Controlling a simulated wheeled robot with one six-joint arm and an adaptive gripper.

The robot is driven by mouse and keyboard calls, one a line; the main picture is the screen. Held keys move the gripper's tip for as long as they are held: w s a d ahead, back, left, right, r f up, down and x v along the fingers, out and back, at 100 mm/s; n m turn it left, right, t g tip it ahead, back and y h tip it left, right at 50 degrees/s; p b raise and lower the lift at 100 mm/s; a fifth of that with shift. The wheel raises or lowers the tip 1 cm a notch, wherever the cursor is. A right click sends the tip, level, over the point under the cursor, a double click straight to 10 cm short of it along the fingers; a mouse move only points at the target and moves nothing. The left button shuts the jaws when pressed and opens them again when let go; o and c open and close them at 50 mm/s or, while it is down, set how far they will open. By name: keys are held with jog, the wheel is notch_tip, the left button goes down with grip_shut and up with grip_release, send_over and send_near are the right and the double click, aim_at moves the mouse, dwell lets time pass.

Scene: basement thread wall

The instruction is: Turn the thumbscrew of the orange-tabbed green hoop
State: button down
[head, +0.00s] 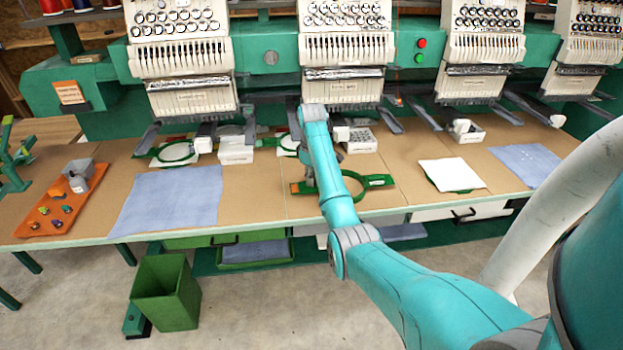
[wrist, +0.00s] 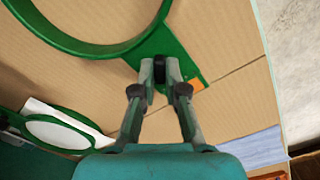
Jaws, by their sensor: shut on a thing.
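The orange-tabbed green hoop lies flat on the brown table top, its ring and right bracket (head: 376,181) showing right of my arm in the head view. Its orange tab (head: 296,187) shows left of my arm. In the wrist view the green ring (wrist: 90,49) fills the top left, and the orange tab (wrist: 197,86) shows just right of the fingers. My gripper (wrist: 160,72) is shut on the small dark thumbscrew (wrist: 159,68) at the hoop's bracket. The fingertips hide most of the screw. In the head view my arm hides the gripper tips.
A blue cloth (head: 170,200) lies to the left, with an orange tray (head: 62,205) beyond it. A green hoop with white cloth (head: 453,174) lies to the right. Embroidery heads (head: 345,45) overhang behind. A green bin (head: 166,292) stands on the floor.

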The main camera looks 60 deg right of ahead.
jog(key=shift+n, duration=0.7)
jog(key=c, duration=1.2)
grip_release()
jog(key=shift+m, duration=0.3)
